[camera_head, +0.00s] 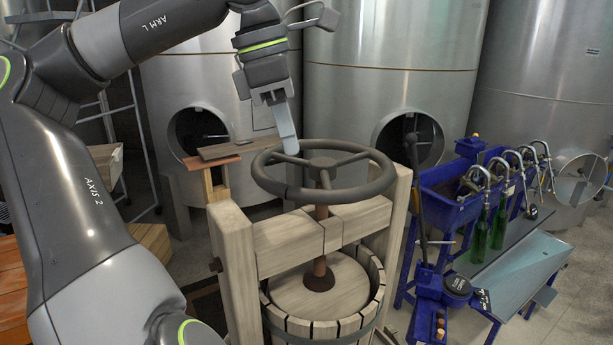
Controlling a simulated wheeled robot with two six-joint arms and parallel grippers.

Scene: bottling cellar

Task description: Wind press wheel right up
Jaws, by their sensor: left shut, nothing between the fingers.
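The press wheel (370,184) is a dark metal handwheel with spokes, level on top of a rusty screw (320,240). The screw passes down through the wooden crossbeam (345,222) to a round wooden press plate (318,288) in the slatted basket (310,328). The plate sits near the basket's rim. My left gripper (289,148) is shut and empty, pointing down at the wheel's far left part. Its tip overlaps the area just inside the rim; I cannot tell whether it touches. My right gripper is not in view.
Large steel tanks (390,60) stand close behind the press. A blue filling bench (450,215) with taps and green bottles (480,242) stands at the right. A wooden stand with boards (217,160) is left of the wheel. Orange crates (12,285) are at far left.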

